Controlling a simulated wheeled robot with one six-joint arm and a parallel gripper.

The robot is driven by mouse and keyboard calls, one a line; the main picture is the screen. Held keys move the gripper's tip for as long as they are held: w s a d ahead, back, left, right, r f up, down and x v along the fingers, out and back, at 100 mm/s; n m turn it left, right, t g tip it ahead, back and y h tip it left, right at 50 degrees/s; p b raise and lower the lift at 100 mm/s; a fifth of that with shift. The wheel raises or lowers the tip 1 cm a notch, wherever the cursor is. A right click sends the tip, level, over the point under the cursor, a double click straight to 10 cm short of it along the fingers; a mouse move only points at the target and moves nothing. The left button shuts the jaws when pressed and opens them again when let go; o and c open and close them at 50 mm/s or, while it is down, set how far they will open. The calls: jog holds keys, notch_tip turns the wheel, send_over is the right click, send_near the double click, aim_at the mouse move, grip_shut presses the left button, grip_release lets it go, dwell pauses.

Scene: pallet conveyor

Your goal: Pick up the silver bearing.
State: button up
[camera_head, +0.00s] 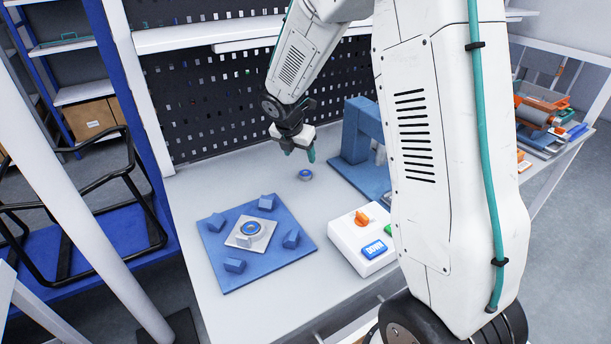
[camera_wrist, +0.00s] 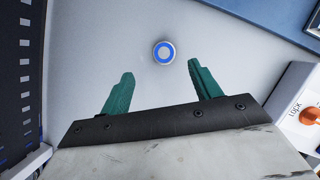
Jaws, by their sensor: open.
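The silver bearing (camera_head: 305,175) is a small ring with a blue inner ring, lying flat on the light grey table. In the wrist view the bearing (camera_wrist: 164,52) lies beyond the fingertips, a little above the line between them and nearer the right finger. My gripper (camera_head: 298,155) is above the table, just up and left of the bearing in the head view. In the wrist view my gripper (camera_wrist: 160,70) has its two green fingers spread wide, with nothing between them. A similar blue-ringed part (camera_head: 250,228) sits in the grey block on the blue fixture plate.
The blue fixture plate (camera_head: 215,255) carries several blue blocks. A white control box (camera_head: 350,240) with an orange knob and a blue DOWN button stands at the right. A blue press frame (camera_head: 358,135) stands behind it. A dark perforated panel (camera_head: 200,100) backs the table (camera_head: 190,185).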

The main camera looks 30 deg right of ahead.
aim_at(306, 172)
jog(key=x, duration=0.8)
jog(key=shift+s+d+f, duration=0.1)
jog(key=shift+s+f, duration=0.15)
jog(key=shift+s, duration=0.05)
jog(key=c, duration=1.1)
